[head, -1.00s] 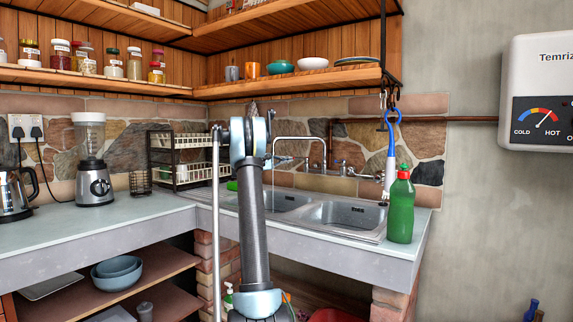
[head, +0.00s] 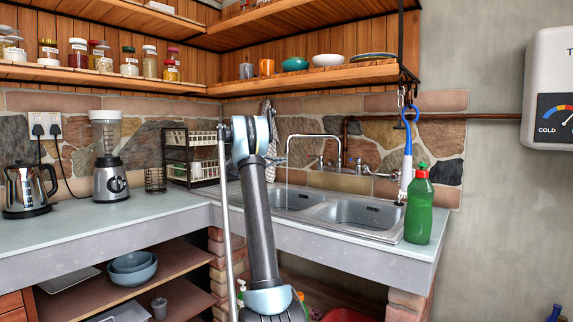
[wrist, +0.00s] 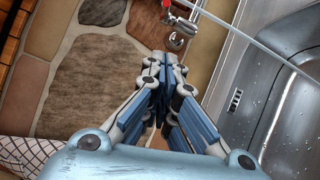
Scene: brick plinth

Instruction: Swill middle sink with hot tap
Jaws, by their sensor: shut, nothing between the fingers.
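The metal sink (head: 375,237) is set in the counter, with two basins visible in the head view. The left basin (head: 280,196) is partly behind my arm, and the right basin (head: 360,212) is open to view. An arched spout (head: 316,136) stands behind them, with a thin stream falling from its end into the left basin. In the wrist view, a tap with a red part (wrist: 180,18) is near the wall, just beyond my fingertips. My gripper (wrist: 168,62) is shut and empty; I cannot tell whether it touches the tap. The head view does not show its fingers clearly.
A green bottle (head: 418,210) stands at the sink's right edge, beside a hanging blue-and-white brush (head: 408,150). A dish rack (head: 192,158), blender (head: 110,170) and kettle (head: 28,190) stand left. A wooden shelf (head: 330,78) hangs above. The front left counter is clear.

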